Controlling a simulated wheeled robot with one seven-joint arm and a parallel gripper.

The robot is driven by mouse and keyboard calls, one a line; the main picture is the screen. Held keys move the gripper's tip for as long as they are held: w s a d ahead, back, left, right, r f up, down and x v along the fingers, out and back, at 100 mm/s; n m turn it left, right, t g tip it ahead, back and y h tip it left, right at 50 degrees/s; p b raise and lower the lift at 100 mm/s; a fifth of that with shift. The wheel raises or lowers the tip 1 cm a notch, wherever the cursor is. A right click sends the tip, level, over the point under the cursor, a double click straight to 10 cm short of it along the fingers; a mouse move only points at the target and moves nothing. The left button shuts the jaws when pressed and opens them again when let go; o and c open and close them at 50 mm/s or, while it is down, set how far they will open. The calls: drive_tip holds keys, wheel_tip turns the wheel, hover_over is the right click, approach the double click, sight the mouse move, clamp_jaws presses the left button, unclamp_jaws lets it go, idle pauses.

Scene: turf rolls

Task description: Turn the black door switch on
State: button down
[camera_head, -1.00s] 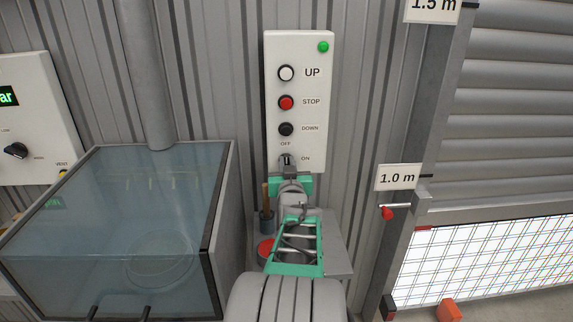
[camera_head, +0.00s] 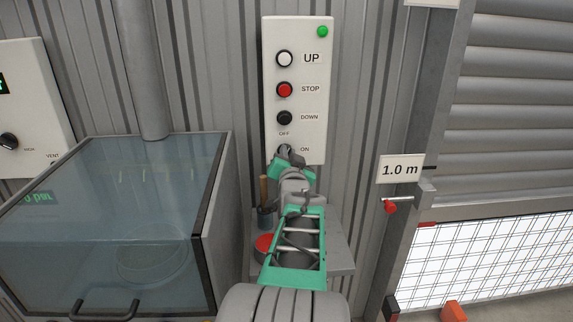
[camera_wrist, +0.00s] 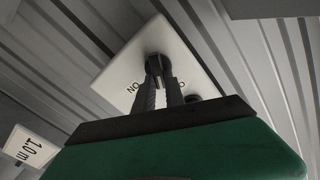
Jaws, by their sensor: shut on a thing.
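The black door switch is at the bottom of the white control panel (camera_head: 312,90), between the OFF and ON labels. My gripper (camera_head: 290,154) is at the switch and covers most of it in the head view. In the wrist view my gripper (camera_wrist: 161,80) has its two fingers shut on the black switch (camera_wrist: 156,62), with the ON label beside it. The gripper is tilted to the right in the head view. The knob's exact pointing is hidden by the fingers. A green lamp (camera_head: 322,31) at the panel's top looks lit.
The panel also carries a white UP button (camera_head: 284,58), a red STOP button (camera_head: 284,90) and a black DOWN button (camera_head: 284,118). A glass-topped box (camera_head: 110,225) stands at left. A small shelf (camera_head: 340,255) lies under my arm. The roller door (camera_head: 520,110) is at right, partly raised.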

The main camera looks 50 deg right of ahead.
drive_tip(key=m+b, duration=0.2)
drive_tip(key=m, duration=0.2)
drive_tip(key=m+b, duration=0.3)
drive_tip(key=m, duration=0.1)
drive_tip(key=f+m+b, duration=0.1)
drive_tip(key=m+b, duration=0.2)
drive_tip(key=m, duration=0.1)
drive_tip(key=shift+s+d, duration=0.25)
drive_tip(key=shift+s, duration=0.05)
drive_tip(key=shift+m+b, duration=0.3)
drive_tip(key=c, duration=1.4)
unclamp_jaws()
drive_tip(key=v, duration=0.8)
